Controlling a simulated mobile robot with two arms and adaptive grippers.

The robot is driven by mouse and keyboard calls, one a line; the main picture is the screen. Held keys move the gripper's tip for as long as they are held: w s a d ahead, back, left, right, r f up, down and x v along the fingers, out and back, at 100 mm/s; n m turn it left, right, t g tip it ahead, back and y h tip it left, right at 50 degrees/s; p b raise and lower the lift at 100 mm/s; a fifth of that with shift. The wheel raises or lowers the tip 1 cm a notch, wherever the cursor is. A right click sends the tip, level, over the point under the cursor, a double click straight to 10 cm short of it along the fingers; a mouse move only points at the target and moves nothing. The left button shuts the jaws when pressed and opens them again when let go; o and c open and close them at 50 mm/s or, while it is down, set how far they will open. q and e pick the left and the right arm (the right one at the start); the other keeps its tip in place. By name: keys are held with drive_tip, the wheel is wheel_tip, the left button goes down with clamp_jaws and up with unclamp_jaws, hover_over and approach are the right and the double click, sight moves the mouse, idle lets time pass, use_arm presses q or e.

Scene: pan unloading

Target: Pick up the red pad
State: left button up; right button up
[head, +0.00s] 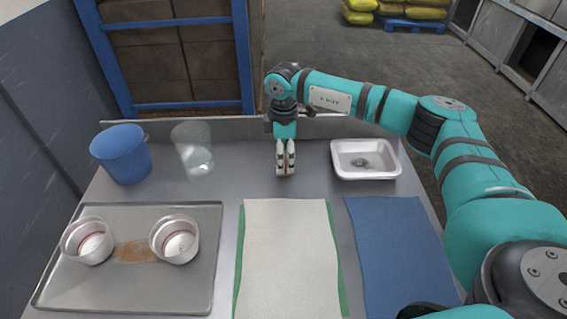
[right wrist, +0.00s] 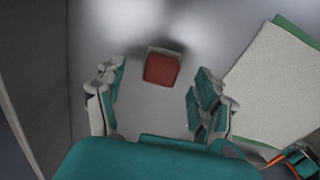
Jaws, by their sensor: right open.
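The red pad (right wrist: 162,69) is a small red block with a pale back edge, lying on the grey table in the right wrist view. I cannot make it out in the head view, where my right gripper may hide it. My right gripper (head: 285,170) points down over the back middle of the table in the head view. In the right wrist view its fingers are spread and empty, one on each side of the pad's line and apart from it. My left gripper is not in view.
A blue bucket (head: 121,155) and a clear glass (head: 193,152) stand left. A metal tray (head: 130,300) holds two white cups (head: 88,241) (head: 175,239). A white dish (head: 366,159) sits right. A cream cloth (head: 288,260) over green and a blue cloth (head: 400,250) lie in front.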

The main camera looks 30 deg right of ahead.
wheel_tip(320, 180, down, 3)
drive_tip(key=shift+f+p, duration=0.15)
drive_tip(key=shift+p, duration=0.15)
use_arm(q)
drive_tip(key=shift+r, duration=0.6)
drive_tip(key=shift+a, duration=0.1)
use_arm(e)
drive_tip(key=c, duration=1.2)
drive_tip(key=shift+c, duration=0.2)
